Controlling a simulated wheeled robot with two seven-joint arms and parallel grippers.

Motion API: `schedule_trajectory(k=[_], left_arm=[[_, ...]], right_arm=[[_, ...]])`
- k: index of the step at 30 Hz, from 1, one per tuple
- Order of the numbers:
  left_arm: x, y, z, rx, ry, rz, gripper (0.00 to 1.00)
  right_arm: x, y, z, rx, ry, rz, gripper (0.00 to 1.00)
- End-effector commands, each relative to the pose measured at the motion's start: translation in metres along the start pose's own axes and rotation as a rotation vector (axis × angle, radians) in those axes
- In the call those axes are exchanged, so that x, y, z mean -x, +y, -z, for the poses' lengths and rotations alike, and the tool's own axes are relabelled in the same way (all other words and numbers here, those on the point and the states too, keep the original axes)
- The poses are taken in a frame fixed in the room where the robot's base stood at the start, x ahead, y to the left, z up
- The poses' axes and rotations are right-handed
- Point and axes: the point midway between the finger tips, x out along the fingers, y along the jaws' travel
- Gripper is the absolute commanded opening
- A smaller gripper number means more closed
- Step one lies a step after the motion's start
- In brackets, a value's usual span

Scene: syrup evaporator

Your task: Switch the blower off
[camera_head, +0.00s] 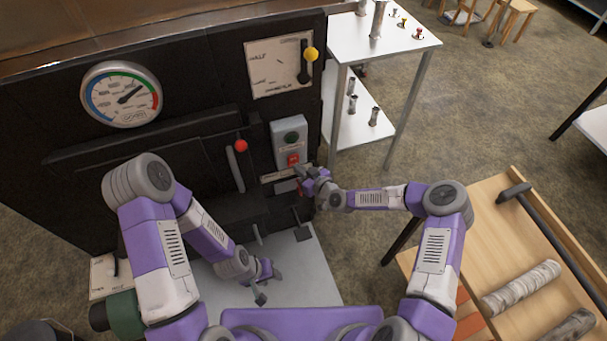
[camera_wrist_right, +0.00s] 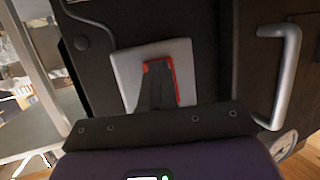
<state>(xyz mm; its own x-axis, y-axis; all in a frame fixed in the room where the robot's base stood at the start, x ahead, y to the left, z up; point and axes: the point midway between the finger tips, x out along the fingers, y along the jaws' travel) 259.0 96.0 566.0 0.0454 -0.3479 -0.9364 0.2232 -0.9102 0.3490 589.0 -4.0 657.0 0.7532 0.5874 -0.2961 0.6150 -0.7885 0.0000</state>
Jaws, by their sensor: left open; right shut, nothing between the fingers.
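The grey switch box (camera_head: 280,133) is on the dark evaporator front, with a dark green round button (camera_head: 291,137) above a red switch (camera_head: 293,159). My right gripper (camera_head: 301,175) is shut and empty, just below and in front of the red switch. In the right wrist view its shut fingers (camera_wrist_right: 157,66) overlap the red switch (camera_wrist_right: 173,70) on the grey box (camera_wrist_right: 127,68); most of the red is hidden behind them. I cannot tell whether they touch it. My left gripper (camera_head: 267,284) is open and empty, low over the light grey plate.
A yellow-knobbed lever (camera_head: 311,54) is on a panel above, and a round gauge (camera_head: 121,94) is at upper left. A white shelf table (camera_head: 345,40) stands at right. The wrist view shows a grey handle (camera_wrist_right: 289,80).

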Motion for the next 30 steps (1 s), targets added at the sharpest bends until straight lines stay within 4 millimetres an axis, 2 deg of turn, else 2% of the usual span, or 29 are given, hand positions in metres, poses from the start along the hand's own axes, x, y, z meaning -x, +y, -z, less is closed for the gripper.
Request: schedule_trajectory(k=[1, 11, 24, 30], left_arm=[[-0.001, 0.000, 0.000, 0.000, 0.000, 0.000, 0.43], [0.000, 0.000, 0.000, 0.000, 0.000, 0.000, 0.43], [0.015, 0.006, -0.001, 0.000, 0.000, 0.000, 0.43], [0.018, 0.007, -0.001, 0.000, 0.000, 0.000, 0.43]], right_arm=[[-0.004, -0.002, 0.005, 0.003, 0.009, 0.003, 0.00], [-0.005, -0.005, 0.008, 0.004, 0.014, 0.005, 0.00], [0.044, -0.017, -0.008, 0.001, 0.009, 0.001, 0.00], [0.059, -0.024, -0.015, 0.001, 0.007, 0.001, 0.00]])
